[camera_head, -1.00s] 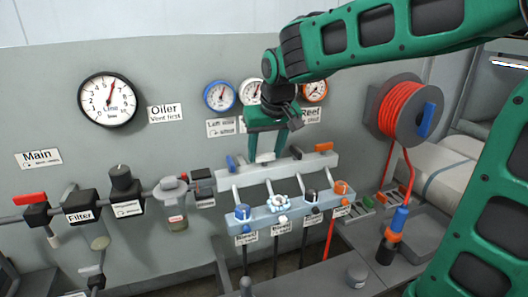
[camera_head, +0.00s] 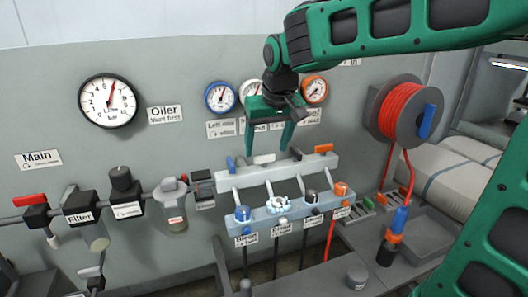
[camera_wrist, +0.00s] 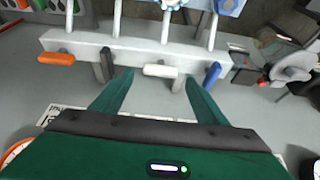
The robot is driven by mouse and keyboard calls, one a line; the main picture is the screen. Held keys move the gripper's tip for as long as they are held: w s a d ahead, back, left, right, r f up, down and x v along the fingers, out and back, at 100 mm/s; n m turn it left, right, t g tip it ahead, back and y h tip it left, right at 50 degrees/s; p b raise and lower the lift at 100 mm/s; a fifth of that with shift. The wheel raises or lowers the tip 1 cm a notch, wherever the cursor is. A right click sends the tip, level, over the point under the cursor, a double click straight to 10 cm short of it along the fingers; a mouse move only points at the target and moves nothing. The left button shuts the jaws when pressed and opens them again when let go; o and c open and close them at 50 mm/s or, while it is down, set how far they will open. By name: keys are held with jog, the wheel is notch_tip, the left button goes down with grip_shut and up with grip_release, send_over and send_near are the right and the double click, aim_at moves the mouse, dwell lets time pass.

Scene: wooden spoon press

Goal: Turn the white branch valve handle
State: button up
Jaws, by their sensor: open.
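The white branch valve handle (camera_head: 264,158) sits on the upper grey manifold bar (camera_head: 250,176), between a blue handle (camera_head: 231,164) and a dark handle (camera_head: 296,153). My green gripper (camera_head: 268,150) is open above the bar, its fingers pointing down. In the wrist view the white handle (camera_wrist: 160,71) shows ahead, sideways between my two spread fingers (camera_wrist: 155,85). The fingers appear apart from it. The orange handle (camera_wrist: 57,59), dark handle (camera_wrist: 104,66) and blue handle (camera_wrist: 212,75) flank it.
Gauges (camera_head: 220,97) are on the wall behind my gripper. A lower bar (camera_head: 262,217) carries blue, white, black and orange knobs. A red hose reel (camera_head: 402,110) is at the right. The filter (camera_head: 82,206) and other line parts stand left.

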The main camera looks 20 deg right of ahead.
jog(key=v, duration=0.7)
jog(key=shift+r, duration=0.4)
jog(key=shift+s, duration=0.1)
